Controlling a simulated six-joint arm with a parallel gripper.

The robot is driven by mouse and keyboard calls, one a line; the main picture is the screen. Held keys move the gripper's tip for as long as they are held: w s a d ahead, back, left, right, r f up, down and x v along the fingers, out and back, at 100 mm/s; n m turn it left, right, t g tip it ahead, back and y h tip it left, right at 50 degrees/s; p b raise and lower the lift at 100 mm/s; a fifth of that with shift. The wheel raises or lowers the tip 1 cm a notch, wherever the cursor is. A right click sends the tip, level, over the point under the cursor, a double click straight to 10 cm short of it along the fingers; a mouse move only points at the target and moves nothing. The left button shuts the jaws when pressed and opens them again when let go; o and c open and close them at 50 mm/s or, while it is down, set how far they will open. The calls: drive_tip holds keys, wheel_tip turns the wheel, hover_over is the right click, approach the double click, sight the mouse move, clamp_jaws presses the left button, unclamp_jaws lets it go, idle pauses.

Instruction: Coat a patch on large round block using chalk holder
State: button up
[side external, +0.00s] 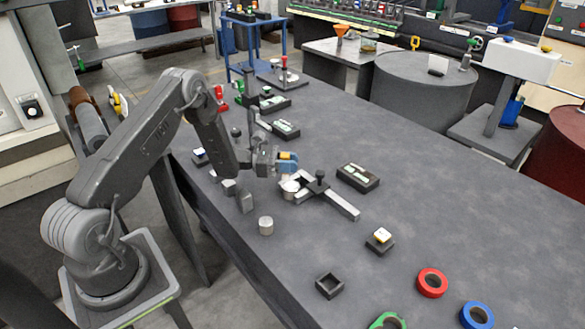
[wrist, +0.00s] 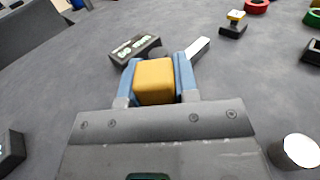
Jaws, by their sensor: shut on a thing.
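My gripper (side external: 287,163) is over the table, its blue fingers shut on a yellow-orange block, which I take to be the chalk holder (wrist: 155,82). The block fills the space between the fingers in the wrist view. A pale round block (side external: 290,187) is just below the fingers in the side view, by the clamp; whether the holder touches it I cannot tell. A second grey cylinder with a pale top (side external: 266,226) stands nearer the front edge, apart from my gripper. A cylinder (wrist: 300,152) also shows at the wrist view's lower right. Which one is the large round block is unclear.
A metal clamp with a dark knob (side external: 317,184) lies beside the gripper. A black box with green markings (side external: 358,178) is behind it. A yellow-topped dark block (side external: 380,240), an open dark square tray (side external: 330,285) and coloured rings (side external: 432,283) lie to the right.

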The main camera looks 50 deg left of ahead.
drive_tip(key=shift+r, duration=2.75)
